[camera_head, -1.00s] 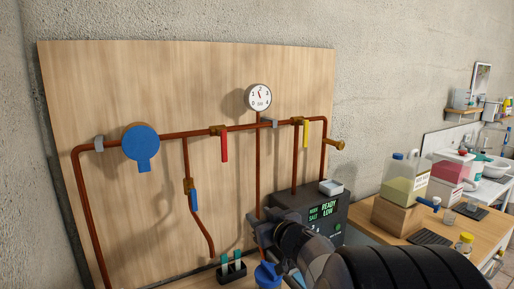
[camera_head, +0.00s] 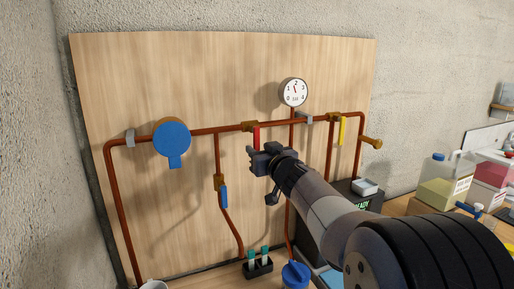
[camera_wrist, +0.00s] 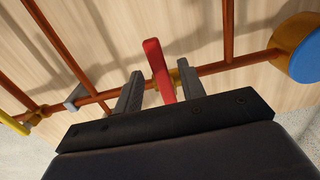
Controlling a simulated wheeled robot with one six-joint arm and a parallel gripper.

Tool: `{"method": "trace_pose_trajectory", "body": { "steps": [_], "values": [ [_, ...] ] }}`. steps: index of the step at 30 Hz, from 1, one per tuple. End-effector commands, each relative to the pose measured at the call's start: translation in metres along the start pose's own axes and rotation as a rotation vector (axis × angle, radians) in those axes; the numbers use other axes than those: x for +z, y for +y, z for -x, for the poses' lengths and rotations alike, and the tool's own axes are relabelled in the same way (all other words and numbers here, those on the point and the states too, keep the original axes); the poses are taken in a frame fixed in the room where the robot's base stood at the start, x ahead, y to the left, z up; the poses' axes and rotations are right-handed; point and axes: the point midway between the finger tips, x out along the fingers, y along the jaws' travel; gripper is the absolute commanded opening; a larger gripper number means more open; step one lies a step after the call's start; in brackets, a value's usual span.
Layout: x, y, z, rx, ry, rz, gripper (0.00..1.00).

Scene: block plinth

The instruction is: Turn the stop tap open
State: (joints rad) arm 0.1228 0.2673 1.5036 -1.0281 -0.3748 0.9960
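A red lever handle (camera_head: 256,134) hangs down from a brass valve (camera_head: 249,126) on the horizontal copper pipe. My gripper (camera_head: 259,155) is at this lever and hides its lower part in the head view. In the wrist view, the red lever (camera_wrist: 158,66) stands between the two grey fingers of my open gripper (camera_wrist: 160,88), with a gap on each side. A yellow lever (camera_head: 341,131) hangs from a valve to the right. A blue lever (camera_head: 224,196) sits on the lower branch pipe. Which of them is the stop tap is not labelled.
A round blue part (camera_head: 172,139) with a tab is on the pipe at left. A pressure gauge (camera_head: 293,92) is above right. Below stand a rack with teal-topped items (camera_head: 258,268), a blue-lidded container (camera_head: 295,274) and a dark device (camera_head: 361,204). The wooden board's upper part is clear.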

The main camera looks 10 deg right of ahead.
Motion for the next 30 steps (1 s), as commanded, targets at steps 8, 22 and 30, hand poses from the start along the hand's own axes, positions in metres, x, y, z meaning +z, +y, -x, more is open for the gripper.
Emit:
{"method": "trace_pose_trajectory", "body": {
  "steps": [8,22,30],
  "values": [
    [0.000,0.000,-0.025,0.000,0.000,0.000,0.38],
    [0.000,0.000,-0.028,0.000,0.000,0.000,0.27],
    [0.000,0.000,-0.028,0.000,0.000,0.000,0.05]
  ]
}}
